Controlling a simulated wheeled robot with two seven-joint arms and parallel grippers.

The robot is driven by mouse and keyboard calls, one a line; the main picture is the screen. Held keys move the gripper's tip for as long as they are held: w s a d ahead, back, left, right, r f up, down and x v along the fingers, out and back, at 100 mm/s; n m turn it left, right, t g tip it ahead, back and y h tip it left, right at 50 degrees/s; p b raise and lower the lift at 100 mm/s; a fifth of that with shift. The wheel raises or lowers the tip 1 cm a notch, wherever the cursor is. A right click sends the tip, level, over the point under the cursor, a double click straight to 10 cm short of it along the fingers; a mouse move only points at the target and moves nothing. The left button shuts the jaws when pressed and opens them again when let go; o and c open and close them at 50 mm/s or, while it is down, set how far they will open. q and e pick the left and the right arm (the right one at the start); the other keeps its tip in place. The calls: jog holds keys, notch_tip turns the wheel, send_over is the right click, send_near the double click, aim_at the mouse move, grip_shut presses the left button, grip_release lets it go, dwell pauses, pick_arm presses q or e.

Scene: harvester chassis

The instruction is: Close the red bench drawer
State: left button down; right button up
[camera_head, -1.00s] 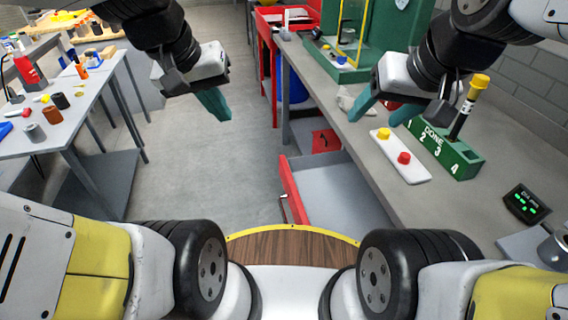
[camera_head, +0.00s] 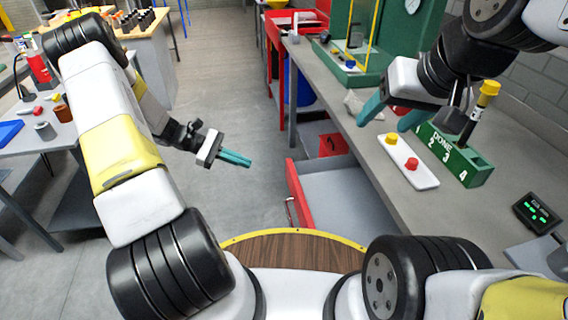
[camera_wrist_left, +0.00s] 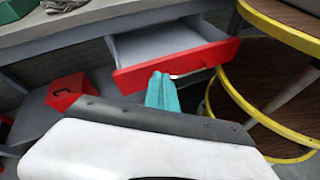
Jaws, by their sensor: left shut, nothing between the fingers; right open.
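The red bench drawer (camera_head: 298,196) stands pulled out from under the grey bench at the right, with its grey inside showing. My right gripper (camera_head: 384,112) is open above the bench top, near a white tray.
The bench (camera_head: 385,165) holds a white tray (camera_head: 408,162) with yellow and red pieces, and a green numbered block (camera_head: 455,158) with a yellow-capped tube. A red box (camera_head: 332,145) sits on the lower shelf. Grey floor lies open left of the drawer.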

pick_arm(q)
notch_tip(320, 180, down, 12)
jog(key=a+f+n+t+h, duration=0.1)
jog(key=a+n+t+h, duration=0.1)
jog(key=n+t+h, duration=0.4)
jog(key=n+y, duration=0.1)
jog(key=y, duration=0.1)
send_near(290, 181)
jog(key=x, duration=0.7)
jog(key=shift+w+a+f, duration=0.1)
jog(key=shift+w+f, duration=0.1)
jog(key=shift+f, duration=0.1)
jog(key=x, duration=2.2)
jog(key=shift+s+f, duration=0.1)
jog(key=shift+f, duration=0.1)
jog(key=shift+d+r, duration=0.1)
jog(key=shift+d, duration=0.6)
